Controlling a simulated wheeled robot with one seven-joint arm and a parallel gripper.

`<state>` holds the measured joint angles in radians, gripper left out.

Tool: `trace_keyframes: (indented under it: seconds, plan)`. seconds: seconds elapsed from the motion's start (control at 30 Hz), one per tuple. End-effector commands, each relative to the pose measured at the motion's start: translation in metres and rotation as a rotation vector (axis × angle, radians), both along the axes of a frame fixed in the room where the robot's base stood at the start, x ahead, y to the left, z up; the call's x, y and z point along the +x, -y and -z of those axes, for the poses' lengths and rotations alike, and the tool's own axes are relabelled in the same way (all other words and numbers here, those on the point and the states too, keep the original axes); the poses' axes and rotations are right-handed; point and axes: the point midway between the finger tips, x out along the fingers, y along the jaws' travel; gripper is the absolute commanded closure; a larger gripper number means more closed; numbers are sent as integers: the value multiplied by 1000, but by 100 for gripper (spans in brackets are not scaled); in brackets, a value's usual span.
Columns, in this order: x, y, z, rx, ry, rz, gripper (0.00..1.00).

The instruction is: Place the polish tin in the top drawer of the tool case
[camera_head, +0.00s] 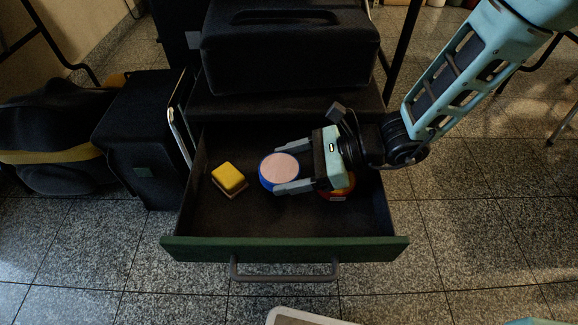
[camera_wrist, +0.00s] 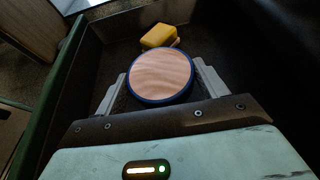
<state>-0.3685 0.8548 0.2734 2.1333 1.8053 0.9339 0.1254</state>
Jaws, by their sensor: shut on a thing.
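The polish tin (camera_head: 280,170) is round and blue with a pale pinkish top. My gripper (camera_head: 276,172) is shut on it, one finger on each side, and holds it over the inside of the open drawer. The tin (camera_wrist: 160,76) also shows between my fingers (camera_wrist: 160,85) in the wrist view. The open drawer (camera_head: 285,249) has a dark inside and a green front with a grey handle, and it sticks out of the black tool case (camera_head: 290,52). I cannot tell whether the tin touches the drawer floor.
A yellow block, perhaps a sponge (camera_head: 229,177), lies in the drawer left of the tin, and shows beyond it in the wrist view (camera_wrist: 159,36). A red-orange round thing (camera_head: 338,190) is partly hidden under my gripper. The drawer's front part is bare. A black box (camera_head: 142,140) stands left.

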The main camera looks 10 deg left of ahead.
Motion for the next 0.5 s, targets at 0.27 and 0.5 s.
trace_keyframes:
  seconds: [0.27, 0.5]
  plan:
    - [0, 0, 8, 2, 0, 0, 66]
    - [0, 0, 11, 0, 0, 0, 23]
